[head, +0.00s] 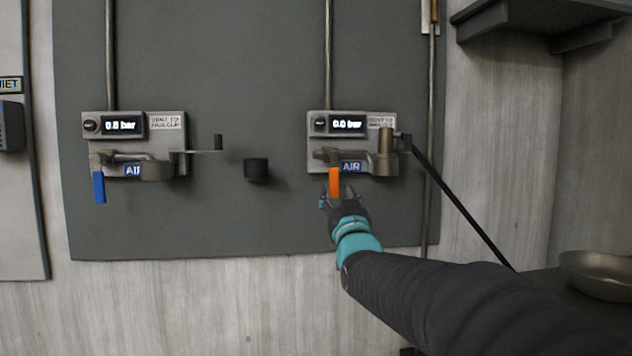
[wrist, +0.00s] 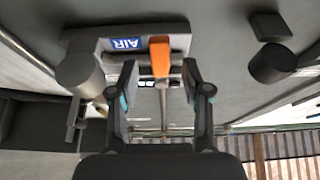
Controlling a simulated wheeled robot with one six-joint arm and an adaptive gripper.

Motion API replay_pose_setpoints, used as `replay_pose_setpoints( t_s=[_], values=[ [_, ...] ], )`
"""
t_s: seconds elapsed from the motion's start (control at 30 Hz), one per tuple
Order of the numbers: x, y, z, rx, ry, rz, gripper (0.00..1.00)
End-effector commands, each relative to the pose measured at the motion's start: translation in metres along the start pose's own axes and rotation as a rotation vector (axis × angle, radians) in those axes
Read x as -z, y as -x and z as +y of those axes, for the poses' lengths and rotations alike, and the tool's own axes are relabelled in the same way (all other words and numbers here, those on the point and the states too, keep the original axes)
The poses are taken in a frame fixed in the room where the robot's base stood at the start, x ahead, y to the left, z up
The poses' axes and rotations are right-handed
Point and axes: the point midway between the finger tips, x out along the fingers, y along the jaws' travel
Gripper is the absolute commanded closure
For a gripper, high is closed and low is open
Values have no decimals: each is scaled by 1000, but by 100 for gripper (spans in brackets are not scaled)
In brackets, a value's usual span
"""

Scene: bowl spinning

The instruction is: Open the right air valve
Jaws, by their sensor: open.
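The right air valve unit (head: 352,143) is mounted on a dark wall panel, with a display reading 0.0 bar and a blue AIR label. Its orange handle (head: 334,182) hangs straight down below the pipe. In the wrist view the orange handle (wrist: 160,60) lies between the open fingers of my gripper (wrist: 160,85), with a gap visible on each side. In the head view my gripper (head: 338,200) is at the handle's lower end, and its fingers partly hide it. Whether a finger touches the handle cannot be told.
The left air valve unit (head: 133,145) has a blue handle (head: 99,187) hanging down. A black knob (head: 256,169) sticks out between the units. A black hose (head: 465,210) runs down from the right unit. A metal bowl (head: 600,275) stands at the lower right.

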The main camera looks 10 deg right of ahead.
Motion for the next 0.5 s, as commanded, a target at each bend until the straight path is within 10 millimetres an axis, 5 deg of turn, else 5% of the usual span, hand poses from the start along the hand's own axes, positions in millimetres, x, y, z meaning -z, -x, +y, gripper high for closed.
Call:
replay_pose_setpoints(
  t_s=[0.2, 0.5],
  values=[
    [0, -33, 0, 0, 0, -1, 52],
    [0, -47, 0, 0, 0, -1, 52]
  ],
)
